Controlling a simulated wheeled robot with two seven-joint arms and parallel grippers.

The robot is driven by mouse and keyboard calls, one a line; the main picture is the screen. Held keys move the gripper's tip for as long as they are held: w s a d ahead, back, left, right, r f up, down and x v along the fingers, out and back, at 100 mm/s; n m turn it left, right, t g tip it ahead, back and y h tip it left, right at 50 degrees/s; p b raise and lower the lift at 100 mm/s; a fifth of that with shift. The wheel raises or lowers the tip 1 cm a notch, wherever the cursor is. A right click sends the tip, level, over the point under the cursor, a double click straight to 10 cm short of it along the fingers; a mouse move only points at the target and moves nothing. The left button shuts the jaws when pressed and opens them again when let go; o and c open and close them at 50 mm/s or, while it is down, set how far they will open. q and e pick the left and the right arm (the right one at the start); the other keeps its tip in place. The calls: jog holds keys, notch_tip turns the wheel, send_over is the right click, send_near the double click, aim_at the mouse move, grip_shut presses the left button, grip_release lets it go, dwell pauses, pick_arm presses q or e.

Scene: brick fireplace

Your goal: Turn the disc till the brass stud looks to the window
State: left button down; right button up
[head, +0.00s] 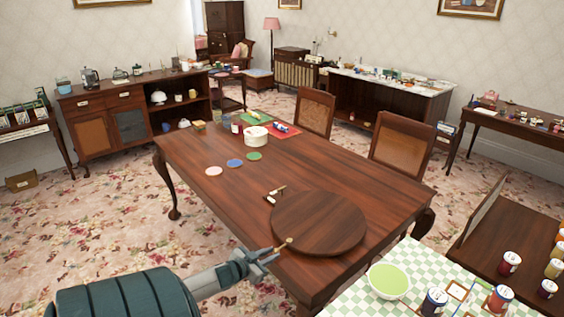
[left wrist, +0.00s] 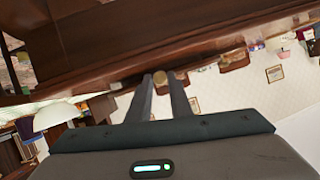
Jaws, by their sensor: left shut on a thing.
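The round dark wooden disc (head: 322,222) lies flat on the near part of the long wooden table (head: 205,150). The small brass stud (head: 289,241) is at the disc's near-left rim, facing my left arm. My left gripper (head: 277,252) reaches in from the lower left and is shut on the stud. In the left wrist view the stud (left wrist: 160,77) shows between the two finger ends (left wrist: 161,84), with dark wood above. My right gripper is in neither view. I cannot clearly make out a window.
A small pale-topped item (head: 275,193) lies just beyond the disc. Coloured round mats (head: 235,163) and a white round container (head: 256,136) are farther back. A green bowl (head: 389,280) and jars (head: 434,301) stand on a checked cloth at the lower right. Chairs (head: 401,143) line the table's far side.

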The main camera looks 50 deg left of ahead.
pick_arm(q)
jog(key=a+m+h+b, duration=0.1)
jog(key=a, duration=0.2)
jog(key=shift+s+a+h+b, duration=0.1)
jog(key=shift+s+h+b, duration=0.05)
jog(key=shift+h+b, duration=0.15)
jog(key=c, duration=1.6)
grip_release()
jog(key=shift+s, duration=0.15)
jog(key=shift+b+v, duration=0.4)
jog(key=shift+v, duration=8.1)
